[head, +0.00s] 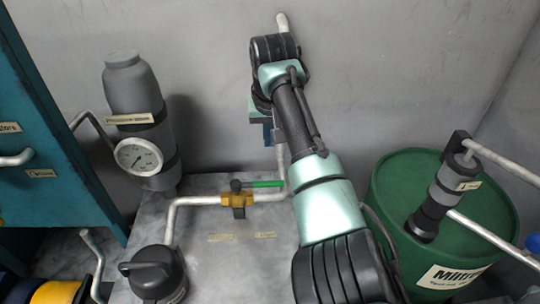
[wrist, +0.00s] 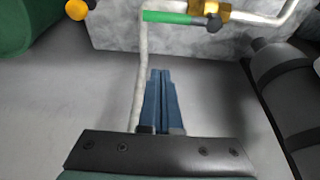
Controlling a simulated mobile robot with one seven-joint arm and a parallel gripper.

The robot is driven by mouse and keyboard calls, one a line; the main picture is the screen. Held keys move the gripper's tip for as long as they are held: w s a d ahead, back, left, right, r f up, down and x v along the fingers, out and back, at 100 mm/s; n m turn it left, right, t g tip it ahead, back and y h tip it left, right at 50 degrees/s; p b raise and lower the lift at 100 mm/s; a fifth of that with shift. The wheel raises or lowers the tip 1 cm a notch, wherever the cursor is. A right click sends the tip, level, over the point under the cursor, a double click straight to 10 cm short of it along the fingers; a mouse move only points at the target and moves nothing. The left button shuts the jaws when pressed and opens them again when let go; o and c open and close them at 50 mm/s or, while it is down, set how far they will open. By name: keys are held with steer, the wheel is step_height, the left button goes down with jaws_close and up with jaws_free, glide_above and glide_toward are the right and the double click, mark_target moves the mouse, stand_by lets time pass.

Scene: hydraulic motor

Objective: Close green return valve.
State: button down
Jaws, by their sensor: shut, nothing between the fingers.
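The green return valve has a green lever handle (head: 267,184) and a brass body (head: 238,200) on a pale pipe above a grey block. The handle lies roughly along the pipe, pointing right from the body in the head view. In the wrist view, the green handle (wrist: 167,17) is at the top, left of the brass body (wrist: 222,12). My gripper (wrist: 160,73) has its blue fingers together and empty, apart from the handle. In the head view, part of the blue fingers (head: 267,134) shows beside the wall; my arm hides the rest.
A pale vertical pipe (wrist: 140,75) runs close beside my fingers. A grey accumulator (head: 140,95) with a gauge (head: 138,157) stands left of the valve. A green drum (head: 400,185) stands at right. A yellow knob (wrist: 76,9) shows at upper left.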

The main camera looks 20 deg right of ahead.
mark_target(259, 185)
step_height(259, 185, down, 9)
steer(key=p, duration=0.2)
steer(key=shift+s+f+p, duration=0.2)
steer(key=shift+s+p, duration=0.1)
steer(key=shift+s, duration=0.05)
stand_by(0.8)
